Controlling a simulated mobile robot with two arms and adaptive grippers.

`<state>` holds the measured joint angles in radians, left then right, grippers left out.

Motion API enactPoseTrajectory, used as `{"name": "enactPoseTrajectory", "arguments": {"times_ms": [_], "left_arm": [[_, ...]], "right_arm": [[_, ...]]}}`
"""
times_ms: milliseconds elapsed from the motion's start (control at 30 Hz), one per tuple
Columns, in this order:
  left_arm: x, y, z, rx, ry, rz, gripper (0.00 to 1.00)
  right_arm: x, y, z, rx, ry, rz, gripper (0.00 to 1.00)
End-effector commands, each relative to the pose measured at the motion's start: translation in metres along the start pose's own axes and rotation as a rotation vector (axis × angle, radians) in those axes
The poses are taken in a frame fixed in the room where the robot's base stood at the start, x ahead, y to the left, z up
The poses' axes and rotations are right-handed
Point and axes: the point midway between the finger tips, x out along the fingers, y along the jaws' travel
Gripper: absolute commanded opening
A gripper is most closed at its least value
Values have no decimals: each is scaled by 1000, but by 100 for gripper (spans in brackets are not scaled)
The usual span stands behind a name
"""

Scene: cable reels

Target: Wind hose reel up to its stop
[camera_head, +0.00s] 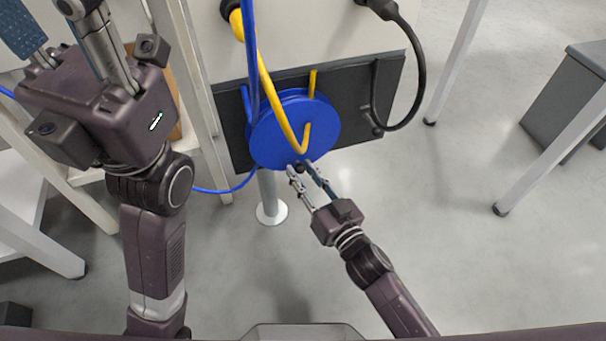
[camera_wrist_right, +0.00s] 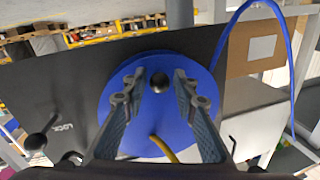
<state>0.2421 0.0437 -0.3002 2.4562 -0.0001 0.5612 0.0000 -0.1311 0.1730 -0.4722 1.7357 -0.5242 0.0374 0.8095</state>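The blue hose reel (camera_head: 272,138) is mounted on a black panel, with a yellow hose across its face in the head view. The reel disc also fills the middle of the right wrist view (camera_wrist_right: 120,100). A black crank knob (camera_wrist_right: 159,82) stands out from the disc near its edge. My right gripper (camera_head: 302,168) is at the reel's lower edge, fingers apart. In the wrist view the knob shows between its fingertips; I cannot tell whether they touch it. My left gripper (camera_head: 48,22) is raised at the upper left, fingers wide apart and empty.
The black panel (camera_head: 350,92) carries a thick black cable (camera_head: 415,95) at the right. A black lever beside the word LOCK (camera_wrist_right: 45,135) shows in the wrist view. Table legs stand on both sides, and a grey cabinet (camera_head: 565,100) is at the right. The floor below right is clear.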

Motion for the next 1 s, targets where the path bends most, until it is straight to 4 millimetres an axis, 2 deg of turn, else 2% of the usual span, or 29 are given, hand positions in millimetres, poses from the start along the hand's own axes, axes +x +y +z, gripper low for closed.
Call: {"name": "enactPoseTrajectory", "arguments": {"times_ms": [200, 400, 467, 1000], "left_arm": [[0, 0, 0, 0, 0, 0, 37], [0, 0, 0, 0, 0, 0, 37], [0, 0, 0, 0, 0, 0, 37], [5, -1, 0, -2, 3, -3, 37]], "right_arm": [[0, 0, 0, 0, 0, 0, 26], [0, 0, 0, 0, 0, 0, 4], [0, 0, 0, 0, 0, 0, 0], [-5, 7, -3, 50, 9, -1, 0]]}}
